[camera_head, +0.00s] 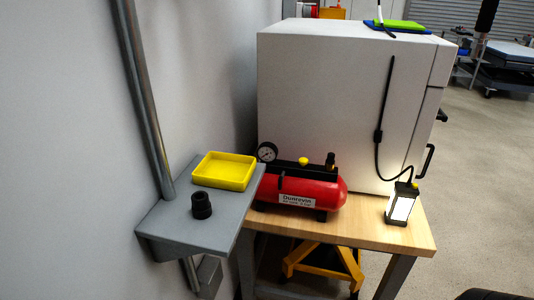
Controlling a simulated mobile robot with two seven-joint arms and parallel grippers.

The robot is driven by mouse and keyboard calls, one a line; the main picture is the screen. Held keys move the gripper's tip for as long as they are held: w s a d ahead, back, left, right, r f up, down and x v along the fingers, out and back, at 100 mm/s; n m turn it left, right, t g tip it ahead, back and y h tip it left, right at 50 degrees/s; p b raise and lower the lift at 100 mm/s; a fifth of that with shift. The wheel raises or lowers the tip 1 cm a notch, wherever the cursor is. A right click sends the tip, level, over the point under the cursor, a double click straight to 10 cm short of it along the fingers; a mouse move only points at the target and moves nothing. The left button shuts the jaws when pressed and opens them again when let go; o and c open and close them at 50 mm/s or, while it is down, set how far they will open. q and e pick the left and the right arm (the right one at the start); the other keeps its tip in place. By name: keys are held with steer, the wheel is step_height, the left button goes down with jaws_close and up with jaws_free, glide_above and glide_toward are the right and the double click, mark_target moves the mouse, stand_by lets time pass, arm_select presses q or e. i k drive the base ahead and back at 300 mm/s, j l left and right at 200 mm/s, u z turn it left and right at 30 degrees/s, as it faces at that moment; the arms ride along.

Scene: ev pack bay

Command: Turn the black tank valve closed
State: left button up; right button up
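A red tank (327,195) with a white label lies on its side on black feet on the wooden table. A round pressure gauge (267,153) is at its left end and a small yellow knob (303,161) is on top. A black upright fitting (331,161) stands on top near the right end. A small black lever-like part (282,180) shows on the front left of the tank. I cannot tell which black part is the valve, or its setting. Neither of my grippers shows in this view.
A grey shelf (163,228) at left holds a yellow tray (223,171) and a black cylindrical part (201,206). A large white cabinet (320,100) stands behind the tank. A lit lamp (401,205) with a black cord is at right. The wooden tabletop (360,228) is clear in front of the tank.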

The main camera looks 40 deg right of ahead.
mark_target(281, 178)
steer(key=k+z, duration=0.2)
steer(key=z, duration=0.9)
